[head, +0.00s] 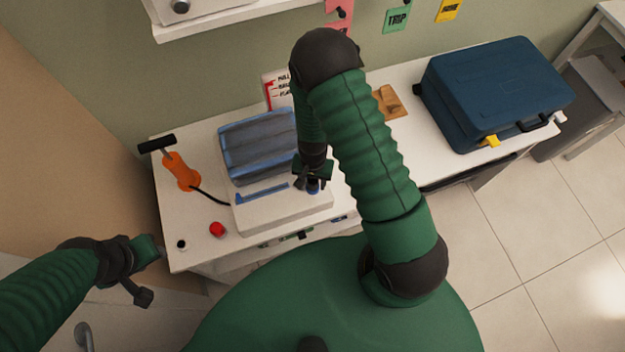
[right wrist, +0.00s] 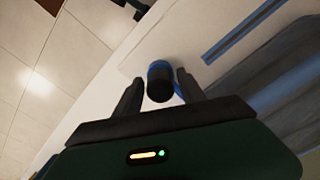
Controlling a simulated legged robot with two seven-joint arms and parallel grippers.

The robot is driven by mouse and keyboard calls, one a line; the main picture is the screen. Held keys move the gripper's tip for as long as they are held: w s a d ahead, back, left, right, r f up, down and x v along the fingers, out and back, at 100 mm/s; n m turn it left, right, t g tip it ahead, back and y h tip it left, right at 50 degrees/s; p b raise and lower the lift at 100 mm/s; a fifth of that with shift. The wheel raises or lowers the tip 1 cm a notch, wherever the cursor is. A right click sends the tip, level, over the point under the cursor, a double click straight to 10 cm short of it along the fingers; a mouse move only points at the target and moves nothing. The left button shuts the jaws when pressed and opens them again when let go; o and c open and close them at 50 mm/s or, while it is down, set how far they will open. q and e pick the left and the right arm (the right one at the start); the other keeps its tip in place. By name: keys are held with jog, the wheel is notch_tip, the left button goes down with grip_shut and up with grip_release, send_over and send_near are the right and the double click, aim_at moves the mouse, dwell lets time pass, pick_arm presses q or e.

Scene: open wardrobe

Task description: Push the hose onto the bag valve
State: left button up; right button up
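An orange hand pump (head: 181,171) with a black handle stands at the left of the white table. A thin black hose (head: 210,196) runs from it to the left side of a white box; its far end is not clear. A blue-edged grey bag (head: 258,147) lies on the box. My right gripper (head: 313,184) is over the box's right end, above a small blue part. In the right wrist view, a black cylinder (right wrist: 160,88) with a blue ring, perhaps the valve, sits between the fingers with small gaps. My left gripper (head: 150,268) hangs empty left of the table.
A red button (head: 217,229) is at the table's front left. A dark blue case (head: 495,88) stands at the right, with a brown item (head: 390,102) left of it. A white shelf (head: 215,14) and coloured tags hang on the wall.

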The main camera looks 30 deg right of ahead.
aim_at(312, 180)
jog(key=shift+o, duration=0.7)
jog(key=shift+r, duration=0.25)
notch_tip(312, 180, up, 16)
jog(key=p, duration=0.1)
jog(key=shift+r, duration=0.15)
